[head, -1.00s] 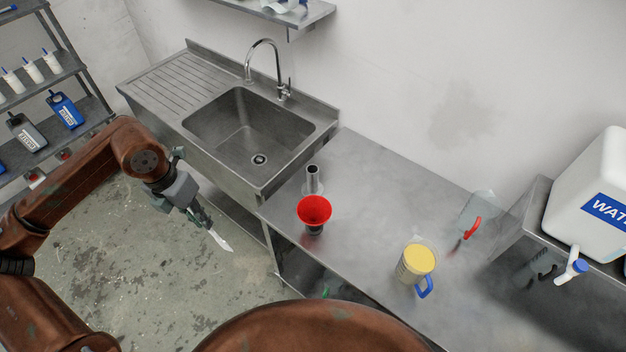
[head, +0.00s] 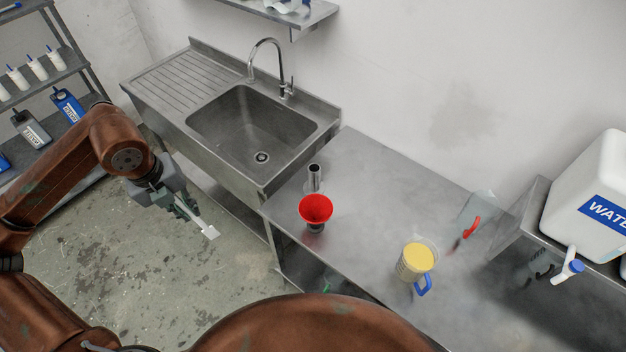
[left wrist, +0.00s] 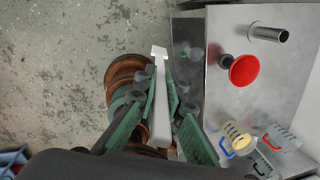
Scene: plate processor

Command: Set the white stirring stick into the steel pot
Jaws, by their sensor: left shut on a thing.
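My left gripper (head: 187,210) is shut on the white stirring stick (head: 209,231), whose flat paddle end points away from the fingers. The stick also shows between the green fingers in the left wrist view (left wrist: 160,95). Both are over the floor, left of the steel table and apart from it. The steel pot (head: 314,178) is a narrow upright cylinder on the table near the sink, behind the red funnel. The pot also shows at the upper right of the left wrist view (left wrist: 268,34). My right gripper is in neither view.
The red funnel (head: 315,209) stands in front of the pot. A measuring jug with a yellow top (head: 417,257) and a clear jug with a red handle (head: 472,218) stand farther right. A sink (head: 250,125) adjoins the table (head: 375,190). A water canister (head: 590,190) is at right.

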